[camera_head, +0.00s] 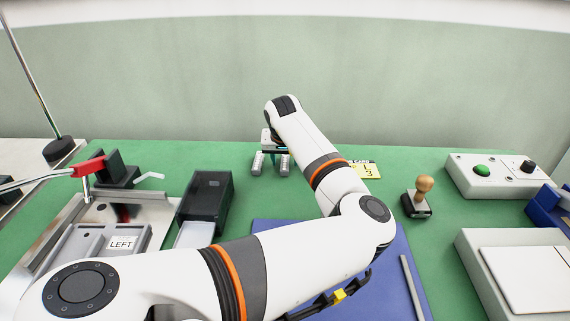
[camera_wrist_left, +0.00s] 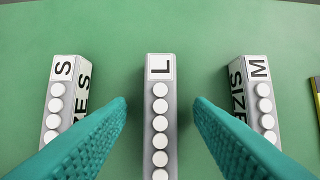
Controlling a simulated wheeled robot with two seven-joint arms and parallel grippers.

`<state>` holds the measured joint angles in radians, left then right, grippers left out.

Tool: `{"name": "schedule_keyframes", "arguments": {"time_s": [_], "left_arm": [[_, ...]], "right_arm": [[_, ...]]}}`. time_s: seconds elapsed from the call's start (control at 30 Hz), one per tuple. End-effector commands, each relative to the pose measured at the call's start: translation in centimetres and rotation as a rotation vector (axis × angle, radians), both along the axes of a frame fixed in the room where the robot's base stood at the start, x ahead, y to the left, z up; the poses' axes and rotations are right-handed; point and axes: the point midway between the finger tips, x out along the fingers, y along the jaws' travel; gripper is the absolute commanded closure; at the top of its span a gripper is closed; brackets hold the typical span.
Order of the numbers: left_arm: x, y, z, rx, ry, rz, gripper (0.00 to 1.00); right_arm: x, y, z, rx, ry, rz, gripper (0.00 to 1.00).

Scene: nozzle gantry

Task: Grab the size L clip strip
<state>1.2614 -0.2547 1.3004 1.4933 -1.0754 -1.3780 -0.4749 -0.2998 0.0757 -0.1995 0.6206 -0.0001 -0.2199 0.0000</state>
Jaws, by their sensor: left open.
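In the left wrist view three grey clip strips with rows of white round clips lie on green. The size L strip (camera_wrist_left: 159,120) is in the middle, the size S strip (camera_wrist_left: 58,105) to its left and the size M strip (camera_wrist_left: 255,95) to its right. My left gripper (camera_wrist_left: 160,103) is open and empty, with one teal finger on each side of the L strip, apart from it in the picture. In the head view my left gripper (camera_head: 271,146) is above the far strips; two pale strips show there, their letters unreadable.
A yellow card (camera_head: 364,169) lies right of the strips, partly behind my arm. A wooden-handled stamp (camera_head: 421,194) and a control box (camera_head: 492,182) stand further right. A black bin (camera_head: 206,195) stands left.

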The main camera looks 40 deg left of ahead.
Motion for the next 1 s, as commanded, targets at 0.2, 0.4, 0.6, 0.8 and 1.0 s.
{"name": "schedule_keyframes", "arguments": {"time_s": [0.2,0.4,0.6,0.8,1.0], "left_arm": [[-0.03,-0.02,-0.02,0.000,0.001,0.000,0.53],[-0.02,-0.01,-0.15,0.000,0.001,0.000,0.53],[0.00,-0.01,-0.29,0.000,0.000,0.000,0.53],[0.00,-0.04,-0.38,-0.001,0.001,0.000,0.84],[0.00,-0.05,-0.41,-0.001,0.000,0.000,1.00]], "right_arm": [[0.03,0.02,0.21,0.000,-0.001,0.001,0.64],[0.03,0.00,0.54,0.000,-0.001,0.001,0.64],[0.03,-0.17,0.84,-0.002,0.000,0.002,0.64],[0.01,-0.41,0.73,-0.005,0.000,0.003,0.64],[0.00,-0.46,0.73,-0.005,0.000,0.003,0.64]]}}
